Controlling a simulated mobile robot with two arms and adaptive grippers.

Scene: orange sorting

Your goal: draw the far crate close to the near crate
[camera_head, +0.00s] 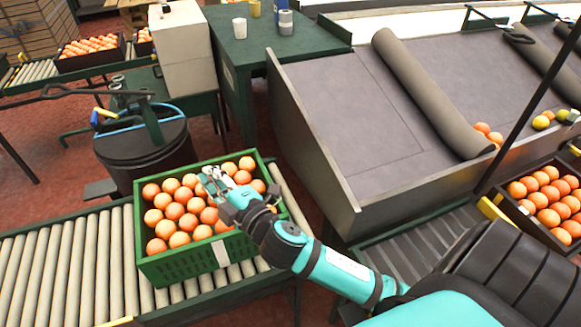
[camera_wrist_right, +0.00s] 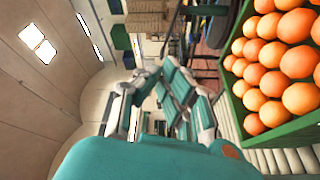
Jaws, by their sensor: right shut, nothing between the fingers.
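A green crate (camera_head: 190,262) full of oranges stands on the roller conveyor at the left. Its rim and oranges also show at the right of the right wrist view (camera_wrist_right: 290,132). My right gripper (camera_head: 212,182) is over the oranges of this crate, near its right side, shut with nothing held. In the wrist view its fingers (camera_wrist_right: 165,100) are beside the crate's edge. Another crate (camera_head: 62,66) with oranges sits on a farther conveyor at the top left. A dark crate (camera_head: 525,218) of oranges is at the right edge. I cannot tell which is the far crate. My left gripper is not in view.
Bare rollers (camera_head: 60,265) lie left of the green crate. A black bin (camera_head: 148,150) stands behind it. A green table (camera_head: 250,50) holds cups. A grey sorting bed (camera_head: 345,110) with a rolled mat (camera_head: 425,85) fills the right.

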